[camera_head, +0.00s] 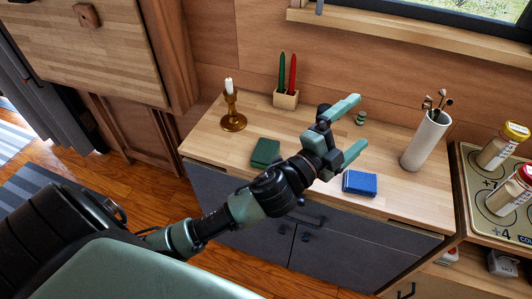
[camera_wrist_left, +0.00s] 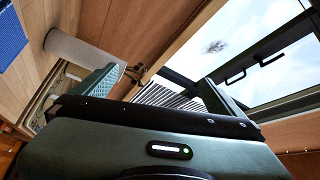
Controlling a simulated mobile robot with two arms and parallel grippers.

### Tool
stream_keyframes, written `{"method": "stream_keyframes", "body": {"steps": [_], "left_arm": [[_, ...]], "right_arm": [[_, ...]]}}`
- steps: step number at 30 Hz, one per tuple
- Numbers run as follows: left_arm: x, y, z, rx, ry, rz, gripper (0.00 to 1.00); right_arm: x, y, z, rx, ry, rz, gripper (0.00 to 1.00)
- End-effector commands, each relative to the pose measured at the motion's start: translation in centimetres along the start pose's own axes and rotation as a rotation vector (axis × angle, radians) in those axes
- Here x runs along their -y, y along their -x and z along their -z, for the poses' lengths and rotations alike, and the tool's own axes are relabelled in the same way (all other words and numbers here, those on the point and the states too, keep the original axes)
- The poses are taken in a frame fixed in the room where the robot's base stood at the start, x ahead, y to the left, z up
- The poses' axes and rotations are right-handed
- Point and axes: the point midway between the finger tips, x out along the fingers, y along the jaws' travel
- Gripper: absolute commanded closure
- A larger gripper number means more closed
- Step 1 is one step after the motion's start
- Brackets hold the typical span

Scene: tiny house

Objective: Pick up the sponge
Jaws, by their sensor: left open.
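A small blue block (camera_head: 360,184), which looks like the sponge, lies flat on the wooden counter near its front edge. A blue textured piece (camera_wrist_left: 11,38), likely the same block, shows at the upper left of the left wrist view. My left gripper (camera_head: 354,127) is open and empty above the counter, with its fingers pointing right and the block below it in the picture. Its two green fingers also show spread apart in the left wrist view (camera_wrist_left: 160,90). A dark green flat block (camera_head: 265,152) lies left of the gripper. My right gripper is not in view.
Jars (camera_head: 497,150) stand on the stove at right. A wall and window lie behind.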

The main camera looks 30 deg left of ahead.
Motion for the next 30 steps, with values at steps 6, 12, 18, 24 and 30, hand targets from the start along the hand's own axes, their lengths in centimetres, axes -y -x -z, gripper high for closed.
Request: {"method": "stream_keyframes", "body": {"steps": [6, 12, 18, 24, 30], "left_arm": [[1.5, -1.6, 11.3, -0.601, -0.62, 0.16, 0.0], [-4.6, 1.2, 12.5, -1.125, -1.202, 0.124, 0.0], [-9.0, 4.0, 1.2, -1.594, -1.704, -0.182, 0.0], [-5.2, 6.9, -13.4, -1.904, -1.942, -0.696, 0.0], [-0.7, 9.2, -20.1, -2.012, -1.949, -1.021, 0.0]], "right_arm": [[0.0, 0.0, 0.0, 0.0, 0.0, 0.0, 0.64], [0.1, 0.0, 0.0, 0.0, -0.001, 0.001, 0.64], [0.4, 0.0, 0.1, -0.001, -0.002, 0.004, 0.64], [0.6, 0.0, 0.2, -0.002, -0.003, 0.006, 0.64], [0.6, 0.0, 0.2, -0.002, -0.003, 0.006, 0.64]]}}
